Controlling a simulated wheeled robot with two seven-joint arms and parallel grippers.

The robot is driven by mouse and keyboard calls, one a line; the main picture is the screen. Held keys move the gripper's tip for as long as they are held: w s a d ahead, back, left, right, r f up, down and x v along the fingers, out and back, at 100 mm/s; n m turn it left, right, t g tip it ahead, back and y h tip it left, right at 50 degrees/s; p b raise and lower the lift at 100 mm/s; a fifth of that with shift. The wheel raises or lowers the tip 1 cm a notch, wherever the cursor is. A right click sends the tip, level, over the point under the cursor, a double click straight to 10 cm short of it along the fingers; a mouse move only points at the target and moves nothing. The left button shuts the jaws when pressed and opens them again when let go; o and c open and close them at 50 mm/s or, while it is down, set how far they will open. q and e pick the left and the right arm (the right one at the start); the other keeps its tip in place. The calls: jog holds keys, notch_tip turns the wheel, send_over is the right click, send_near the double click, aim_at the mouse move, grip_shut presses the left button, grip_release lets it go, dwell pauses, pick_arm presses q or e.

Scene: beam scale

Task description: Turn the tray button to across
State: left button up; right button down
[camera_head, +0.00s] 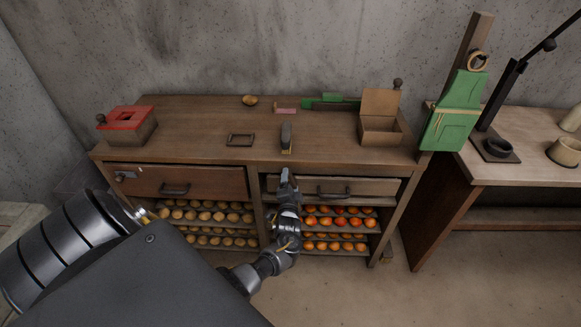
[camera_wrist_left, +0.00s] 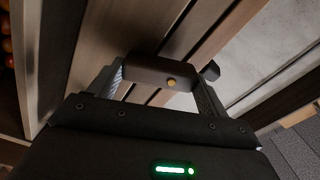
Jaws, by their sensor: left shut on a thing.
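My left gripper (camera_head: 286,174) is at the front of the bench, at the left end of the right-hand drawer (camera_head: 350,187). In the left wrist view my left gripper (camera_wrist_left: 160,92) is shut on a dark bar, apparently the tray button (camera_wrist_left: 148,72), with a brass screw head at its middle. One finger is at each end of the bar. The bar lies obliquely across the seams of the boards behind it. In the head view the button is hidden behind the gripper or too small to tell. My right gripper is not in view.
The bench top (camera_head: 200,130) carries a red-topped box (camera_head: 140,136), a small frame (camera_head: 240,140), a dark upright tool (camera_head: 286,136) and an open wooden box (camera_head: 380,137). Below the left drawer (camera_head: 210,180) are racks of round produce. A side table (camera_head: 530,175) stands right.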

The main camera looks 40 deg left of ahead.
pick_arm(q)
jog(key=m, duration=0.2)
jog(key=m+p, duration=0.1)
jog(key=shift+s+a+m, duration=0.15)
jog(key=shift+a+m, duration=0.05)
jog(key=shift+m, duration=0.2)
jog(key=shift+f+m+p, duration=0.1)
jog(key=shift+m+p, duration=0.2)
jog(key=o, duration=1)
jog(key=v, duration=1.1)
